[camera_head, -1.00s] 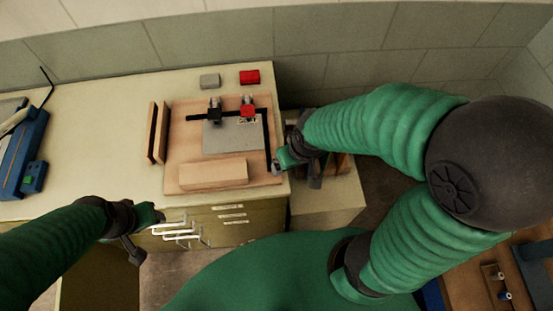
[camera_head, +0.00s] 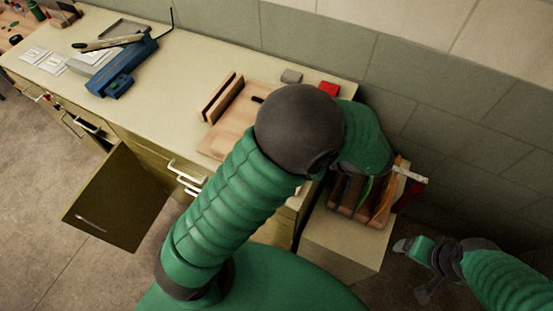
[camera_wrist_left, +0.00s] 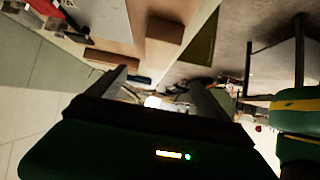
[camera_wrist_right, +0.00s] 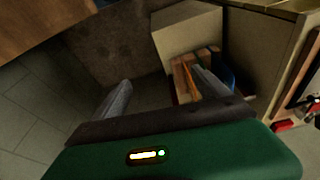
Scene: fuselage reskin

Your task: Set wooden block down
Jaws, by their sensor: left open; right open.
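The wooden block (camera_wrist_left: 165,29) lies on the wooden board (camera_wrist_left: 115,20) in the left wrist view, apart from my left gripper. My left gripper (camera_wrist_left: 158,88) is open, with nothing visible between its fingers. In the head view my left arm hides the block and much of the board (camera_head: 232,125), and I cannot see the left fingertips. My right gripper (camera_head: 412,268) hangs low at the right of the head view. In the right wrist view my right gripper (camera_wrist_right: 162,92) is open and empty.
A wooden rack (camera_head: 345,190) stands on a low cream cabinet (camera_head: 340,240) right of the bench. Slotted wooden strips (camera_head: 222,97), a grey block (camera_head: 291,76) and a red block (camera_head: 329,89) are on the bench. A blue tool (camera_head: 120,75) is further left. A cabinet door (camera_head: 115,200) hangs open.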

